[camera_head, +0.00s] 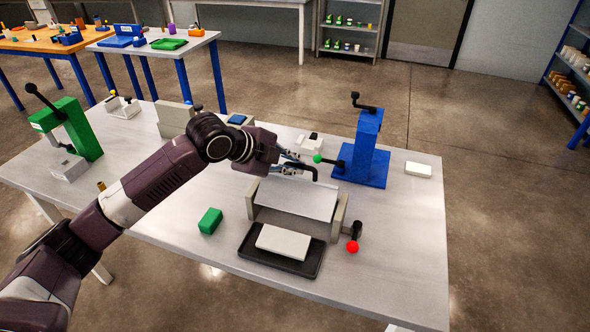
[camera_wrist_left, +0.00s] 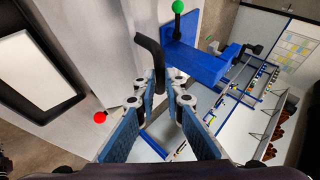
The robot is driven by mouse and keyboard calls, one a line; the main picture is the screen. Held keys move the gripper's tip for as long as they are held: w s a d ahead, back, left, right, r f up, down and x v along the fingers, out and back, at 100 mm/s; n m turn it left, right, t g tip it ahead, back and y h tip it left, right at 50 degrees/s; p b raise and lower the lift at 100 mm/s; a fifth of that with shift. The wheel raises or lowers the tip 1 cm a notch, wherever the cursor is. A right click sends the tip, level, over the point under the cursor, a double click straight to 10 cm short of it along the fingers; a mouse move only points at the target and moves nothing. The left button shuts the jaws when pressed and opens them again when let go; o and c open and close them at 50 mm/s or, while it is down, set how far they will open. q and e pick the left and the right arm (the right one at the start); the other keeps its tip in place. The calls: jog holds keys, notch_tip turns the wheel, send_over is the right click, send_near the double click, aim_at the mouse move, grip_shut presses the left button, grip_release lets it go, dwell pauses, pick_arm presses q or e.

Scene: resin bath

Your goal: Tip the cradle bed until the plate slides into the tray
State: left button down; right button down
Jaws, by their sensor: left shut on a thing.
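The cradle bed (camera_head: 297,197) is a pale sheet between two beige side walls, tilted with its lower edge toward the black tray (camera_head: 312,264). The bed is empty. The white plate (camera_head: 284,242) lies in the tray, in front of the cradle. In the left wrist view the plate (camera_wrist_left: 28,68) shows inside the tray rim (camera_wrist_left: 47,113). My left gripper (camera_head: 305,169) is at the bed's far edge, shut on the bent black handle (camera_wrist_left: 149,52). The handle's lower part is hidden between the fingers. My right gripper is in neither view.
A blue stand (camera_head: 367,145) with a green-knobbed lever (camera_head: 318,158) is close behind the gripper. A red-knobbed crank (camera_head: 353,246) sticks out at the cradle's right. A green block (camera_head: 210,221) lies left of the tray. The table's right front is clear.

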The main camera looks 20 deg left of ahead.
pick_arm(q)
jog(key=shift+s+r+t, duration=0.1)
jog(key=shift+s+t, duration=0.3)
jog(key=shift+s, duration=0.05)
jog(key=shift+s+r, duration=0.15)
jog(key=shift+r, duration=0.05)
jog(key=shift+s, duration=0.55)
jog(key=shift+s+f, duration=0.2)
jog(key=shift+f, duration=0.05)
jog(key=c, duration=2)
grip_release()
jog(key=shift+r, duration=0.1)
